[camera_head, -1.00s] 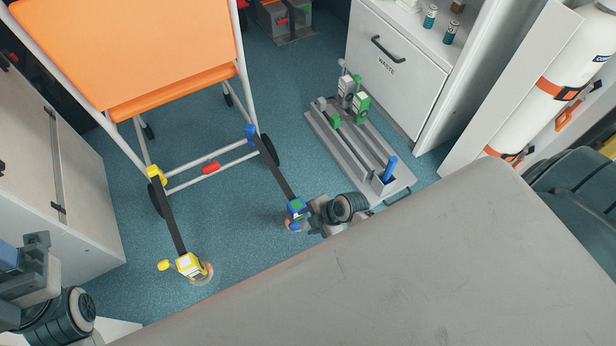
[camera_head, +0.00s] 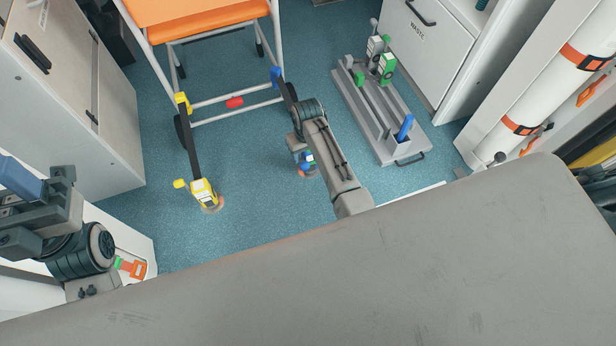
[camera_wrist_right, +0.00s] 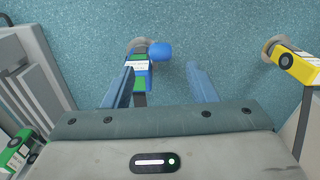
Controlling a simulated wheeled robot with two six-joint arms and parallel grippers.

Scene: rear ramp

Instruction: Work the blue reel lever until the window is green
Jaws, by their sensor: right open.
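The blue reel (camera_head: 309,160) stands on the floor at the lower end of a dark strap, partly hidden by my right wrist in the head view. In the right wrist view the blue reel (camera_wrist_right: 138,68) shows a white label and some green; I cannot tell whether that green is its window. Its round blue lever knob (camera_wrist_right: 161,51) sticks out to the right. My right gripper (camera_wrist_right: 160,67) is open, its left finger beside the reel and its right finger right of the knob; I cannot tell whether they touch. My left gripper (camera_head: 20,180) is at the left edge, its jaws unclear.
A yellow reel (camera_head: 204,193) stands to the left on its own strap. An orange-seated chair (camera_head: 207,26) is behind. A grey floor rail (camera_head: 357,98) with green and blue parts lies to the right. A grey surface (camera_head: 330,280) fills the front.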

